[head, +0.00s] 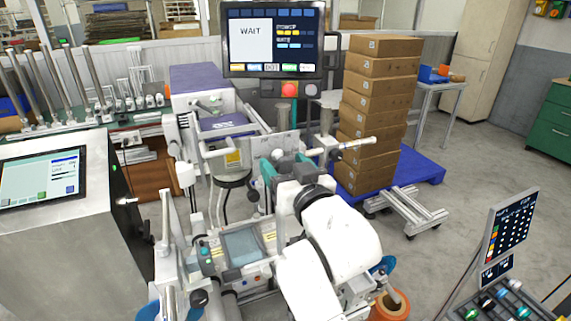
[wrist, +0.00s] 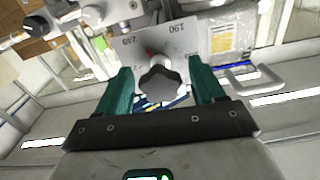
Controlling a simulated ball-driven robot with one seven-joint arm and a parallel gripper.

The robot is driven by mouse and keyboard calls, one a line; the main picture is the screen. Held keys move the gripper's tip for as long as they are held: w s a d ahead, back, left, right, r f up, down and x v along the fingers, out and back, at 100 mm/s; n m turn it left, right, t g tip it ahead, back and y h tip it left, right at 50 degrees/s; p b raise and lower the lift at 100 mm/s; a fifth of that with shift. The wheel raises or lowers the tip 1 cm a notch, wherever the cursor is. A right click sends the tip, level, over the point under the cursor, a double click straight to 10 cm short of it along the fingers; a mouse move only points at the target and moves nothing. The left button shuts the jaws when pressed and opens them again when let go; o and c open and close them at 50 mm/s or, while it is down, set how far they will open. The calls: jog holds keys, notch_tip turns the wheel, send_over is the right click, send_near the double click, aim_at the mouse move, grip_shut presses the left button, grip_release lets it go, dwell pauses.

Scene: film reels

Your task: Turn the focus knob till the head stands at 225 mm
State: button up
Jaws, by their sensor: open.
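The focus knob (wrist: 160,86) is a dark, lobed star knob on a pale metal plate (wrist: 200,42). In the wrist view it sits between the two teal fingers of my gripper (wrist: 160,70). My gripper is open, with a finger on either side of the knob; I cannot tell whether either finger touches it. The plate carries a scale with 240 and 190 marks, and a small red mark shows just above the knob. The exact reading is not legible. In the head view my gripper (head: 286,163) is at the machine's front plate, and my arm hides much of the area below.
A monitor (head: 272,38) reading WAIT stands above the machine, with a red button (head: 289,90) below it. Stacked cartons (head: 375,110) stand on a blue pallet (head: 417,166) at right. A touchscreen cabinet (head: 60,220) is at left. Open floor lies to the right.

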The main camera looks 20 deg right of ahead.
jog(key=c, duration=1)
jog(key=shift+n+p, duration=0.6)
jog(key=shift+n, duration=0.9)
jog(key=shift+c, duration=0.2)
jog(key=o, duration=1)
jog(key=shift+o, duration=0.2)
jog(key=s+b, duration=0.2)
jog(key=s, duration=0.8)
jog(key=shift+s, duration=0.4)
